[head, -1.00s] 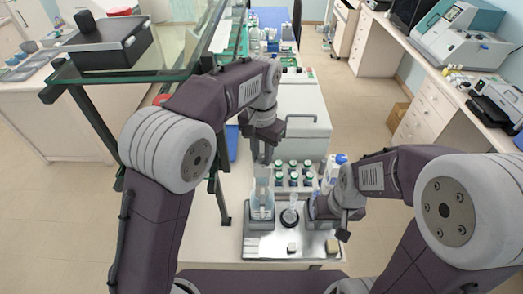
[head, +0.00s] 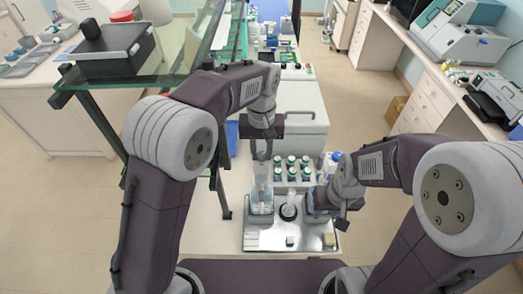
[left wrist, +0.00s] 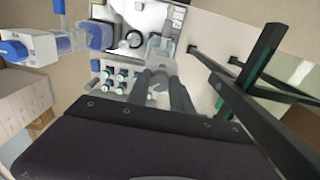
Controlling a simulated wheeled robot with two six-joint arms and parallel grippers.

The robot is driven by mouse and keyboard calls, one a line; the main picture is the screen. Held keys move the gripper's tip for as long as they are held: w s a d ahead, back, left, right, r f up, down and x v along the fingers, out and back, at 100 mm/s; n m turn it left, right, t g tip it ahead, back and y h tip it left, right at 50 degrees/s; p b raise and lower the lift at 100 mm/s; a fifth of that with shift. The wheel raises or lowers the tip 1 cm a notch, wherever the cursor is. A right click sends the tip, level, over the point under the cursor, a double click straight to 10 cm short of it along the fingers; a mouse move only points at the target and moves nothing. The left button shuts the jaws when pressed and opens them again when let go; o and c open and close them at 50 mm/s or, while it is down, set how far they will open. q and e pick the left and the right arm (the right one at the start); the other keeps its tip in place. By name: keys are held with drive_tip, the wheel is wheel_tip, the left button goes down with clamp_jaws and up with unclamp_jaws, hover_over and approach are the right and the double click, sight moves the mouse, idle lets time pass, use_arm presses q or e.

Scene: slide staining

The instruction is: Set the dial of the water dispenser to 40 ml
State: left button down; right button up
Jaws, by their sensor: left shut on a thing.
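A tall clear vessel on a grey base, apparently the water dispenser (head: 262,202), stands at the left of a metal tray (head: 266,242). In the left wrist view its clear body (left wrist: 160,48) shows just beyond my fingertips.
Several green-capped bottles (head: 291,170) stand behind. A blue-capped bottle (head: 332,164) is to their right. A glass shelf (head: 185,50) overhangs at the left.

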sight(261, 155)
idle(0.4)
use_arm(q)
drive_tip(key=c, duration=1.1)
unclamp_jaws()
drive_tip(key=shift+w, duration=0.1)
drive_tip(key=shift+r, duration=0.1)
wheel_tip(261, 155, up, 9)
drive_tip(key=shift+f, duration=0.1)
drive_tip(key=shift+f, duration=0.1)
